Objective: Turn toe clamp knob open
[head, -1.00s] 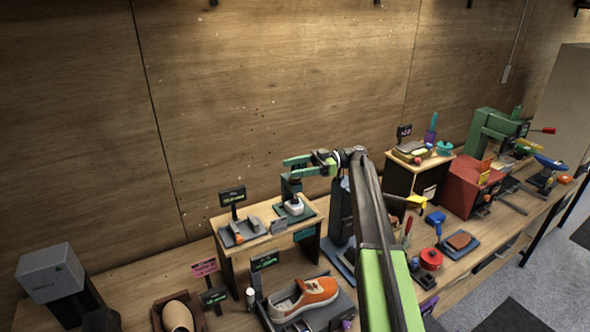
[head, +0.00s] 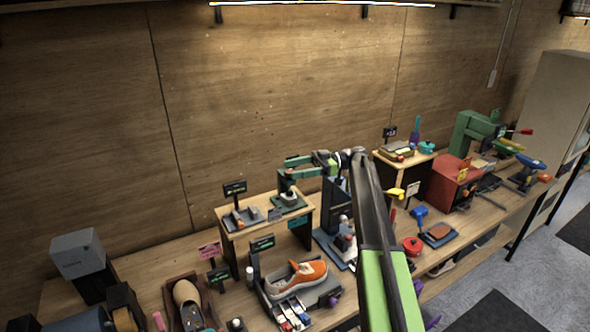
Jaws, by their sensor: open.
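A small purple knob (head: 334,300) shows at the cradle's right end. I cannot tell for certain that it is the toe clamp knob, or how far it is turned. My gripper (head: 284,168) is at the end of my raised arm, above the small wooden shelf and well above and behind the sneaker. Its two green fingers point left, apart and empty. My arm covers the bench just right of the cradle.
The wooden shelf (head: 232,231) behind the sneaker holds small tools and labels. A shoe form (head: 186,296) stands left of the cradle. A red round container (head: 412,246), a brush-like block (head: 438,231) and a red box (head: 452,183) stand right of my arm.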

